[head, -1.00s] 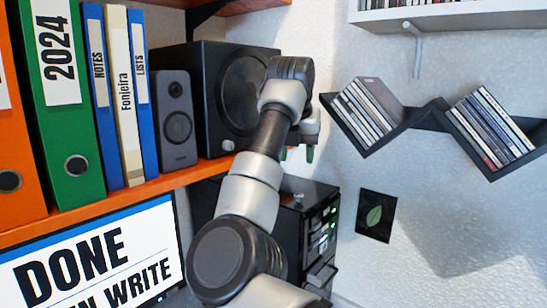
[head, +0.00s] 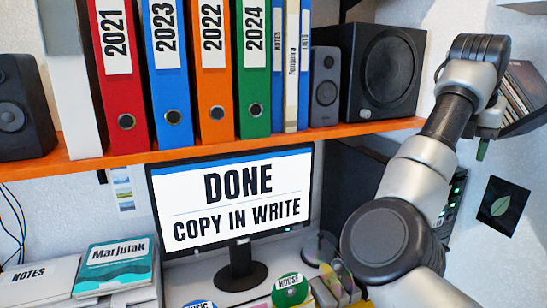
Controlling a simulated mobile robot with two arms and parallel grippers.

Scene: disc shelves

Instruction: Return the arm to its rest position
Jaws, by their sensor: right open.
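My right arm rises from the bottom right corner, bent, with its wrist up beside the large speaker. My right gripper (head: 483,148) points down past the wrist, in front of the wall at the right. Only a small green fingertip shows; the arm hides most of the gripper. It is open, and I see nothing held in it. My left gripper is out of view.
An orange shelf (head: 225,143) holds upright binders and the large black speaker (head: 384,75). Below are a monitor (head: 236,195), a green disc (head: 290,291) and a teal book (head: 114,266). A disc shelf (head: 525,122) is partly hidden behind my right wrist.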

